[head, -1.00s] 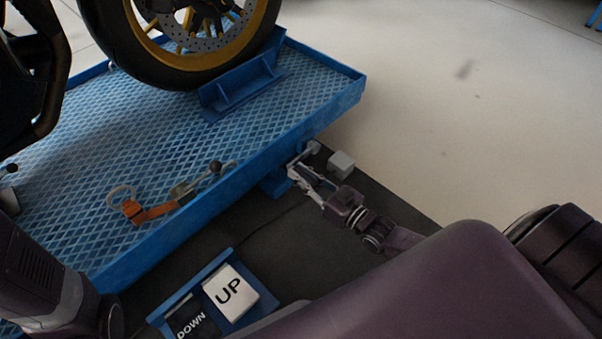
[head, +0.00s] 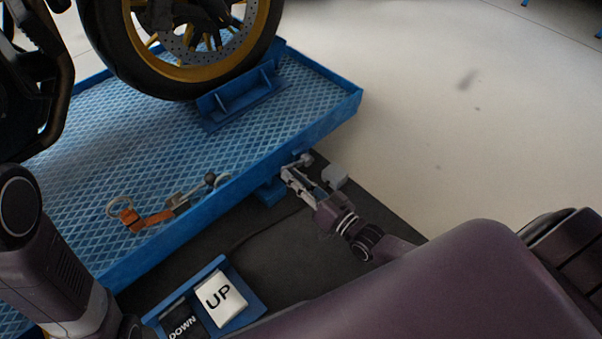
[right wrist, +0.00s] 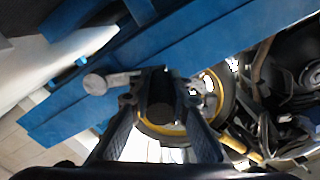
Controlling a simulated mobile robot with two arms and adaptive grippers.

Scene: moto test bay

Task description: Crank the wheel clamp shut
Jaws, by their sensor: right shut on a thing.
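The wheel clamp is a blue chock (head: 238,103) on the lift deck, at the front tyre (head: 185,82) of a motorcycle with a yellow rim. A grey crank (head: 305,160) sticks out from the lift's near side. My right gripper (head: 291,174) is at this crank. In the right wrist view, the fingers of my right gripper (right wrist: 160,122) are shut on the dark cylindrical crank handle (right wrist: 160,92). The grey crank hub (right wrist: 95,83) shows left of it, against the blue frame.
The blue lift deck (head: 80,180) has a raised edge. An orange strap with a ratchet (head: 150,214) lies on it. A pedal box with UP (head: 219,297) and DOWN stands on the dark mat.

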